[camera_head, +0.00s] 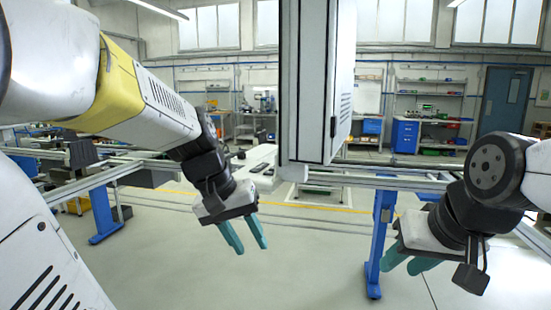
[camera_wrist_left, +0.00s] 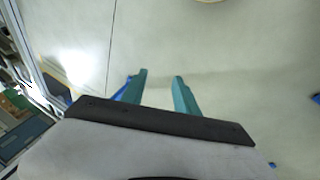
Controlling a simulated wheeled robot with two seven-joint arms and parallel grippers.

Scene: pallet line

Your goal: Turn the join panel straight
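A tall light-grey panel-like box (camera_head: 306,90) with dark edges and vent slots on its right face rises at the centre of the head view, its top cut off. It looks turned, with two faces showing; I cannot tell for sure whether it is the join panel. My left gripper (camera_head: 247,248) is open and empty, pointing down over the floor, left of and below the box. My right gripper (camera_head: 402,268) is open and empty at the lower right, apart from the box.
A metal rail line (camera_head: 370,180) on blue legs (camera_head: 383,215) runs across behind the grippers, near the box's lower end. Another blue leg (camera_head: 103,213) stands at the left. Shelves (camera_head: 432,105) and a blue cabinet (camera_head: 406,136) are far back. The floor in front is clear.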

